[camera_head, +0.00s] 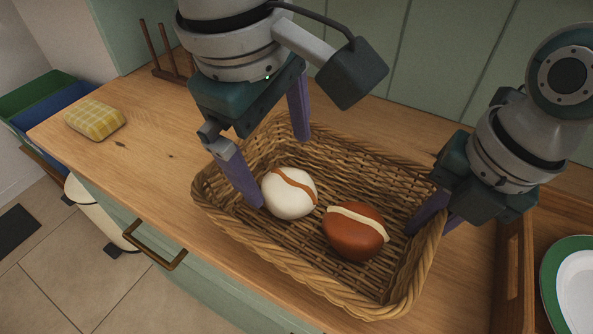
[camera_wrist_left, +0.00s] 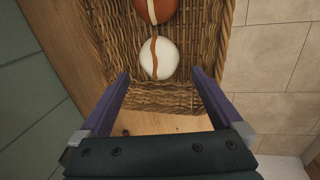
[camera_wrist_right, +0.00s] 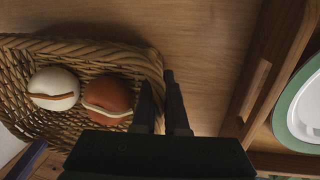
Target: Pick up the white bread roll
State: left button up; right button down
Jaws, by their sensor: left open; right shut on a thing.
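The white bread roll (camera_head: 289,193) with a brown stripe lies in a wicker basket (camera_head: 330,293). It also shows in the left wrist view (camera_wrist_left: 159,58) and the right wrist view (camera_wrist_right: 54,88). My left gripper (camera_head: 276,168) is open over the basket's left part, its fingers apart and empty. One finger is close to the roll's left side; I cannot tell if they touch. My right gripper (camera_head: 428,222) is shut on the basket's right rim (camera_wrist_right: 152,68), one finger inside and one outside. A brown roll (camera_head: 355,231) with a cream stripe lies right of the white roll.
The basket stands on a wooden counter (camera_head: 150,165) near its front edge. A yellow checked sponge or cloth (camera_head: 95,119) lies at the left, with a wooden rack (camera_head: 165,55) behind. A wooden tray (camera_head: 512,285) with a green-rimmed plate (camera_head: 572,290) is at the right.

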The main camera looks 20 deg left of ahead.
aim_at(286, 183)
pick_arm(q)
jog(key=shift+x, duration=3.6)
jog(key=shift+w, duration=0.1)
jog(key=c, duration=1.1)
jog(key=v, duration=0.3)
jog(key=w+v, duration=0.1)
jog(key=v, duration=0.2)
jog(key=w+v, duration=0.1)
jog(key=v, duration=0.3)
jog(key=shift+d+r, duration=0.2)
pick_arm(e)
jog(key=c, duration=0.9)
grip_release()
jog(key=shift+o, duration=0.2)
